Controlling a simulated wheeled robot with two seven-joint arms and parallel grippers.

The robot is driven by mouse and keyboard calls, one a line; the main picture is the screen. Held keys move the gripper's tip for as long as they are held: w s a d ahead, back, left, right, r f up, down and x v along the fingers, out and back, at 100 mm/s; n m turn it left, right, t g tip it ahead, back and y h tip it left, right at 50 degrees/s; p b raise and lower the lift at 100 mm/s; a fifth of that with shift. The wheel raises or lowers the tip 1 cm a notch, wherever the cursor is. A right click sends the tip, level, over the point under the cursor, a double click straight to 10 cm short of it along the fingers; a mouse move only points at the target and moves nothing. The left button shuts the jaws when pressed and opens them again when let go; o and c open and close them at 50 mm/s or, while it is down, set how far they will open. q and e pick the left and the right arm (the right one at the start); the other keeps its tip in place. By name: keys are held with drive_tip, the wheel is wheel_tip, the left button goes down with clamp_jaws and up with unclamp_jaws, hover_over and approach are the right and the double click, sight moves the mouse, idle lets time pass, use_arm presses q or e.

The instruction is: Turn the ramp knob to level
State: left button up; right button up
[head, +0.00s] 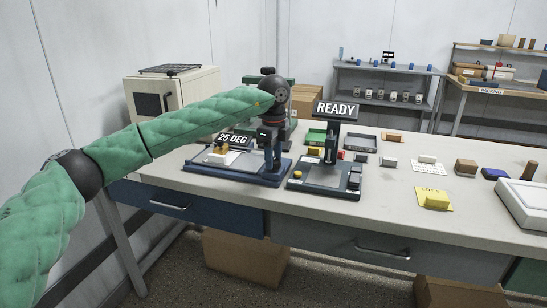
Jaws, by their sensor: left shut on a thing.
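The ramp device (232,176) is a dark blue base with a pale plate, at the left of the workbench. Its sign (235,138) reads "25 DEG". My left arm comes in from the left, and my left gripper (272,166) points down at the right end of the ramp device. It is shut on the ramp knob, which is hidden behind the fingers. A small yellow block on a pale piece (219,151) sits on the ramp plate. My right gripper is not in view.
Just right of the ramp stands a device with a "READY" sign (336,108). A yellow block (437,202) on a yellow note, trays and several small blocks lie further right on the bench (390,215). A cream oven-like box (170,95) stands behind left.

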use_arm(q)
drive_tip(key=shift+w+r, duration=0.1)
drive_tip(key=shift+r, duration=0.1)
drive_tip(key=o, duration=1)
drive_tip(key=shift+f, duration=0.1)
wheel_tip(320, 180, up, 8)
drive_tip(key=shift+f, duration=0.15)
